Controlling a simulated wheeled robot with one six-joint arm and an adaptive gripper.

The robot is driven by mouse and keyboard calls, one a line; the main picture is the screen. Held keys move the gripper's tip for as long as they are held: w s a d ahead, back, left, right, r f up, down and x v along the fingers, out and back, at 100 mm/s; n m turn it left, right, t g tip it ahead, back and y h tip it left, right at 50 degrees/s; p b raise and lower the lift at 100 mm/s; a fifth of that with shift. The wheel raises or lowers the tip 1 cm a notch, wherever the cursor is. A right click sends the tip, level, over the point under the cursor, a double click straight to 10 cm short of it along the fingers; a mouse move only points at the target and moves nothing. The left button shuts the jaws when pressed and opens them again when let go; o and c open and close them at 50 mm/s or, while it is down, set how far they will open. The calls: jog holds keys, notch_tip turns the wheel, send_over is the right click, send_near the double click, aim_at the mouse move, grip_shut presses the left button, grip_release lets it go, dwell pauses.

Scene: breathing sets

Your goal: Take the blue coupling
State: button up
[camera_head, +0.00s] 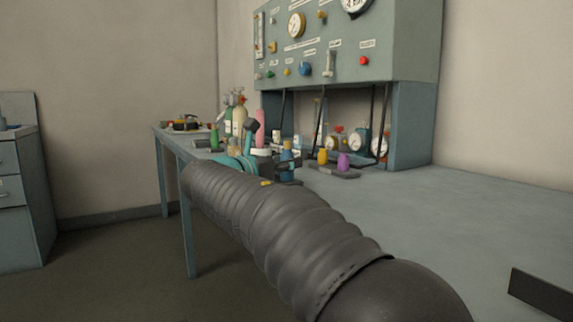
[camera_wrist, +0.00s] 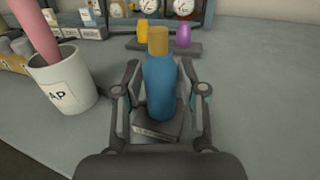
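The blue coupling (camera_wrist: 160,88) is a blue, bottle-shaped piece with a tan-gold top. It stands upright on a small dark block (camera_wrist: 157,129) on the bench. My gripper (camera_wrist: 161,72) is open, with one finger on each side of the coupling. Gaps show between the fingers and its sides in the wrist view. In the head view the coupling (camera_head: 287,157) shows small beyond my dark sleeved arm, which hides much of the gripper.
A white cup (camera_wrist: 66,82) holding a pink cylinder stands close to the left of my gripper. A yellow piece (camera_wrist: 143,31) and a purple piece (camera_wrist: 183,37) stand on a dark strip behind. The bench (camera_head: 440,215) is clear on the right, below a gauge panel (camera_head: 350,45).

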grip_shut()
